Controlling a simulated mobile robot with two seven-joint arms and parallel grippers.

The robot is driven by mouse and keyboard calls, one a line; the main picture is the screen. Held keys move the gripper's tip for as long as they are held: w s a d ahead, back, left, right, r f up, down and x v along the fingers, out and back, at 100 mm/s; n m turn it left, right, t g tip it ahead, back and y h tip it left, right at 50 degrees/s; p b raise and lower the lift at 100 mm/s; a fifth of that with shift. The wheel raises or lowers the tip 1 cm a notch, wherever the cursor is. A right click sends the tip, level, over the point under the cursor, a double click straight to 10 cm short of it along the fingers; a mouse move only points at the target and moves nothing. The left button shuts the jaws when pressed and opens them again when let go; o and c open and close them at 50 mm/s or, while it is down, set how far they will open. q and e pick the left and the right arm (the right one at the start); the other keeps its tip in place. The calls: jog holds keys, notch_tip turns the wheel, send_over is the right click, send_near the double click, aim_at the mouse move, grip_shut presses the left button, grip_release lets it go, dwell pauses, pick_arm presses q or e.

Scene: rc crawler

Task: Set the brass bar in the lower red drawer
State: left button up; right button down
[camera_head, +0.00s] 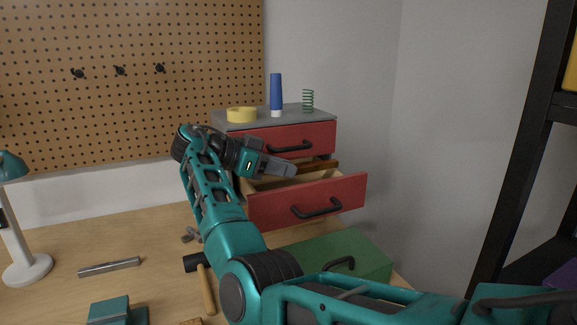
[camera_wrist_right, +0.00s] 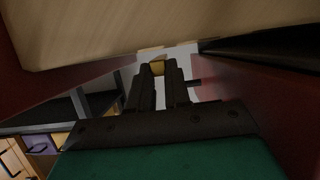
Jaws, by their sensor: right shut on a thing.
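The lower red drawer (camera_head: 345,192) is pulled out from the cabinet, with its pale wood inside partly showing. My right gripper (camera_head: 290,170) reaches in from the left over the open drawer, just below the shut upper red drawer (camera_head: 262,141). A brown strip past the fingertips in the head view may be the bar or the drawer's shaded wood. My left gripper is not in view.
A green drawer or box (camera_head: 335,248) sits below the red drawer. Yellow tape (camera_head: 241,115), a blue tube (camera_head: 276,92) and a green spring (camera_head: 308,100) stand on the cabinet. A hammer (camera_head: 207,290) and a metal bar (camera_head: 109,267) lie on the bench; a black rack (camera_head: 520,150) stands right.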

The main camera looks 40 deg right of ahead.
jog(key=shift+a, duration=0.15)
jog(key=shift+f+b, duration=0.45)
jog(key=shift+f, duration=0.15)
jog(key=c, duration=1.1)
grip_release()
jog(key=shift+r, duration=0.15)
jog(key=shift+r+p, duration=0.7)
jog(key=shift+r, duration=0.1)
jog(key=v, duration=1.1)
jog(key=shift+w+a, duration=0.1)
jog(key=shift+a, duration=0.35)
